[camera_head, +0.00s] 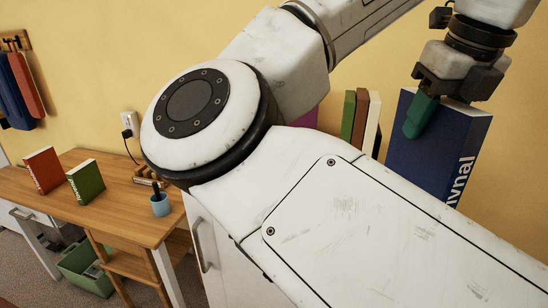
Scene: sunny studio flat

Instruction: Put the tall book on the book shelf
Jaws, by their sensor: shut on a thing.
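A tall dark blue book (435,150) with white lettering on its spine is upright at the right of the view. My gripper (428,100) hangs over its top edge, with a green fingertip on the book's front face. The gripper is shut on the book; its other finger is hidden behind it. The book's lower part is hidden by my arm. To its left stands a row of books, green (348,116), brown (360,118) and cream (373,125), with a magenta one (307,120) further left. The surface under them is hidden, so I cannot tell whether the blue book rests on it.
My arm covers the middle of the view. At left, a wooden desk (120,212) carries a red book (43,171), a green book (86,181) and a blue cup (160,204). A green crate (82,270) is below. A white cabinet (222,265) stands beside the desk.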

